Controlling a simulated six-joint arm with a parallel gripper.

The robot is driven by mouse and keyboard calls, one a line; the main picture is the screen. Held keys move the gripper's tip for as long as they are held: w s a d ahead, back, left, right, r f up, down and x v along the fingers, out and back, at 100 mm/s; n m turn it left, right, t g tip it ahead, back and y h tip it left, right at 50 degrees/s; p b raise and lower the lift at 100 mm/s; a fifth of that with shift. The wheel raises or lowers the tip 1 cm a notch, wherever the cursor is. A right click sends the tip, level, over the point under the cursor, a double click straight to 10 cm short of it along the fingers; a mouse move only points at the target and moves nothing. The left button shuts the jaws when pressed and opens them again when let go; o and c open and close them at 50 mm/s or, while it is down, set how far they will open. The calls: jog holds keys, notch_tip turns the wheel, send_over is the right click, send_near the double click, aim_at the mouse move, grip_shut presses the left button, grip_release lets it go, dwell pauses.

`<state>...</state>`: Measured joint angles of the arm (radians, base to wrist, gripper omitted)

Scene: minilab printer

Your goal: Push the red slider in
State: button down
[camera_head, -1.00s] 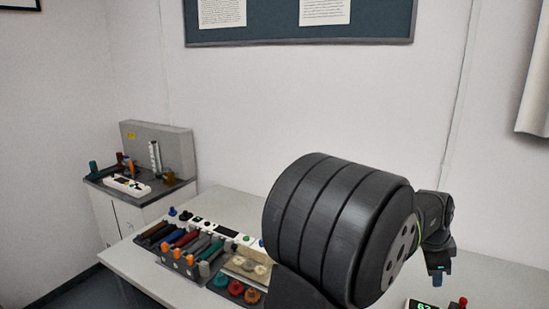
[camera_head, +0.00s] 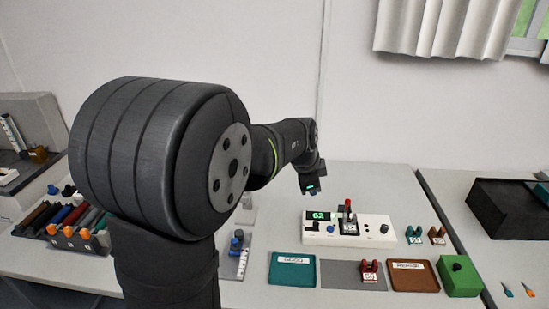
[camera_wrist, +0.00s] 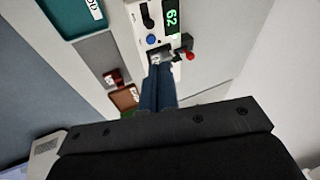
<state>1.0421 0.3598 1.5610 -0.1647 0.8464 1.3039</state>
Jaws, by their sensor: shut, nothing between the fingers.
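A white device (camera_head: 375,231) with a green-lit display stands on the bench. A red-topped part (camera_head: 348,204), which may be the red slider, stands up from a dark block in its middle. In the wrist view a red knob (camera_wrist: 190,56) sticks out at the edge of the device (camera_wrist: 146,22). My gripper (camera_head: 308,190) is shut and empty, above and to the left of the red-topped part. In the wrist view its blue-grey fingers (camera_wrist: 160,70) lie together, with their tips left of and below the red knob in the picture. I cannot tell whether they touch the device.
A teal tray (camera_head: 292,283), a grey mat with a small red clip-like part (camera_head: 370,271), a brown tray (camera_head: 414,290) and a green box (camera_head: 460,276) line the front. Small teal (camera_head: 415,234) and brown (camera_head: 437,235) parts stand right of the device.

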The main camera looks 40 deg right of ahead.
jog(key=d+f+n+g, duration=0.15)
jog(key=d+n, duration=0.25)
jog(key=d, duration=0.7)
jog(key=d+f+n+t, duration=0.1)
jog(key=d+f+n, duration=0.25)
jog(key=d, duration=0.75)
jog(key=shift+g, duration=0.25)
jog(key=shift+s+a+f, duration=0.1)
jog(key=shift+a+f, duration=0.05)
jog(key=shift+f, duration=1.35)
jog(key=shift+w+a+f, duration=0.1)
jog(key=shift+a+f, duration=0.1)
jog(key=shift+f, duration=1.25)
jog(key=shift+s+a+f, duration=0.1)
jog(key=shift+a+f, duration=0.05)
jog(key=shift+f, duration=1.35)
jog(key=shift+s, duration=0.1)
